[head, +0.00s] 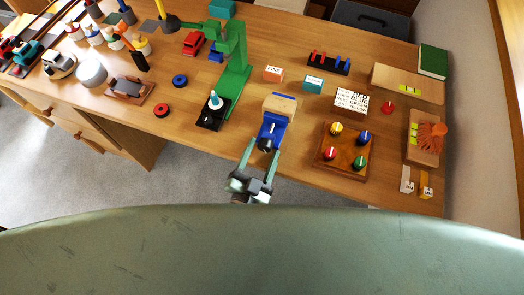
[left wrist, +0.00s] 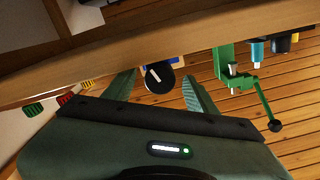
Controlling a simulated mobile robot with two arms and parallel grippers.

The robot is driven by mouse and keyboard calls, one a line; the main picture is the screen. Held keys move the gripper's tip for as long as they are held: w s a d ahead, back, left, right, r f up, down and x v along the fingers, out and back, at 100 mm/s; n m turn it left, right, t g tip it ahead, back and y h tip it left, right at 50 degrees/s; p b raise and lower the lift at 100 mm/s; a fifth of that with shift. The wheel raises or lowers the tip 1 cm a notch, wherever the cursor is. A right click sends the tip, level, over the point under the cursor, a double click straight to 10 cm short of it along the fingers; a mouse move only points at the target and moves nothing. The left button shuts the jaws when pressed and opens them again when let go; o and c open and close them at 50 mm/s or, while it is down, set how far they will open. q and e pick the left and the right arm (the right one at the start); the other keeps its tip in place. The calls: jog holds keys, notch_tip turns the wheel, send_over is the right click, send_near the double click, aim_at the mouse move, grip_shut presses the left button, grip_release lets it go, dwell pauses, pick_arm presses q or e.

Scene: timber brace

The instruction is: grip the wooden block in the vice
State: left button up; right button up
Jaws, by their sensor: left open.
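The blue vice (head: 271,130) stands at the table's front edge. The tan wooden block (head: 279,104) sits at its far end; I cannot tell whether the jaws press on it. The vice's black round knob (head: 265,146) faces me and shows in the left wrist view with a white mark (left wrist: 158,77). My left gripper (head: 260,152) is open, its fingers on either side of the knob. In the left wrist view its fingers (left wrist: 161,84) stand apart with gaps beside the knob. The block is not clearly visible there. My right gripper is not in view.
A green press (head: 234,70) with a black base stands just left of the vice and shows in the left wrist view (left wrist: 226,65). A wooden board with coloured knobs (head: 345,150) lies to the right. Small labelled blocks lie behind. The floor before the table is clear.

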pick_arm(q)
jog(key=b+v, duration=0.1)
jog(key=v, duration=0.6)
jog(key=shift+s, duration=0.35)
jog(key=shift+a, duration=0.1)
